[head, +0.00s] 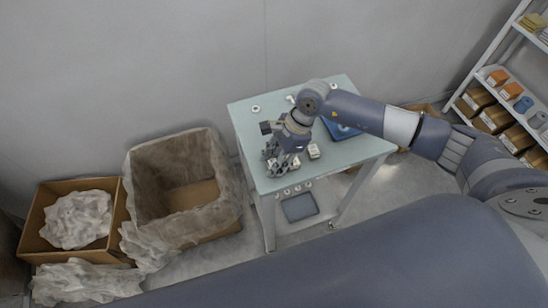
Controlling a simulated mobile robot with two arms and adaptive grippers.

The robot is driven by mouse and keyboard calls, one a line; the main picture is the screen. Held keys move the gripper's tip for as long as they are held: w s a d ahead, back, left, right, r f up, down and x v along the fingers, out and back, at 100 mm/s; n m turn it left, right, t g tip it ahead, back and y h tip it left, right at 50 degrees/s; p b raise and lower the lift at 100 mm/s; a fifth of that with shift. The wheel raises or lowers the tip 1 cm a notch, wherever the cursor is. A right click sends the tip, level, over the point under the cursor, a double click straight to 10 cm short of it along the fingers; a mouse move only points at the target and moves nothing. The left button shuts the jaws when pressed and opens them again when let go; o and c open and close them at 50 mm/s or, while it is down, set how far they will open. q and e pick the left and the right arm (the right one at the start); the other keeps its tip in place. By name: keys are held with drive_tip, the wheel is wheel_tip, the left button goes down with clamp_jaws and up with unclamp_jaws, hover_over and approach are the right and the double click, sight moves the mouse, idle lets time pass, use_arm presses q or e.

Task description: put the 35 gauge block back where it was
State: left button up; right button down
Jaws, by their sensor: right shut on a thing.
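My right gripper (278,167) is low over the left front part of the pale green table (352,95), pointing down. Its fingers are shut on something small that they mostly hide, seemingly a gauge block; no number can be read. A small pale block (314,151) stands on the table just right of the gripper. Another pale bit shows close beside the fingers, and I cannot tell whether it is held or standing. My left gripper is not in view.
A blue tray (341,131) lies on the table, partly behind my right arm. A white ring-shaped piece (256,108) lies at the back left. Cardboard boxes with plastic liners (183,163) stand left of the table. A stocked shelf rack (492,82) stands at right.

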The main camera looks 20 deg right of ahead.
drive_tip(key=shift+f, duration=0.15)
drive_tip(key=c, duration=1.1)
unclamp_jaws()
